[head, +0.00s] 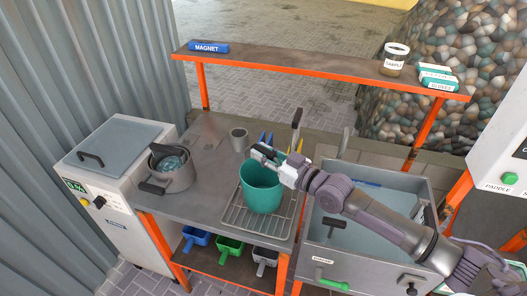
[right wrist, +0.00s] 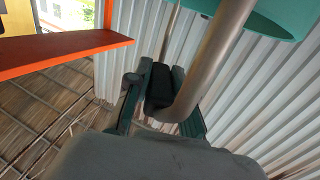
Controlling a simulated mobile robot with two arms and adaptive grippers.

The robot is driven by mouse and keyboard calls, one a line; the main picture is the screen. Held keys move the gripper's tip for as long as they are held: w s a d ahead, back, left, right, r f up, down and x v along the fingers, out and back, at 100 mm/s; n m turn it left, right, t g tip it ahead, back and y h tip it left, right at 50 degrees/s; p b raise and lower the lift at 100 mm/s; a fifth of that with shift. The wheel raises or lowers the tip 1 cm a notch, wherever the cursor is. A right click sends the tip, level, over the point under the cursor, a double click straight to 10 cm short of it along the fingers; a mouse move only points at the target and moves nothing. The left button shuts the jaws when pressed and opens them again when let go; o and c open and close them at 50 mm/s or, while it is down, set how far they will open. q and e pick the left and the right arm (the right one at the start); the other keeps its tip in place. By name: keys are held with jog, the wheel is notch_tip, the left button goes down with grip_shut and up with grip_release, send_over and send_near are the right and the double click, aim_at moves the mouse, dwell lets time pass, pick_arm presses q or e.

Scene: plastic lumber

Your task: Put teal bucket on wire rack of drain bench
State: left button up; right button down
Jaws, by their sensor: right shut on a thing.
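The teal bucket (head: 262,190) is upright over the wire rack (head: 232,217) of the drain bench (head: 205,190). Whether its base touches the wires or hangs just above them I cannot tell. My right gripper (head: 265,154) is at the bucket's top, shut on the bucket. The bucket hides the middle of the rack. My left gripper is in neither view.
A grey pot (head: 172,171) and a small grey cup (head: 239,139) stand left of the rack. Tools stand behind the bucket. A sink basin (head: 352,250) lies to the right. An orange-edged shelf (head: 310,72) runs above the back. Scoops (head: 230,248) sit below.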

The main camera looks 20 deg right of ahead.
jog(key=shift+f, duration=0.15)
jog(key=c, duration=1)
grip_release()
jog(key=shift+s, duration=0.1)
jog(key=shift+r, duration=0.2)
jog(key=b+v, duration=0.2)
jog(key=v, duration=1)
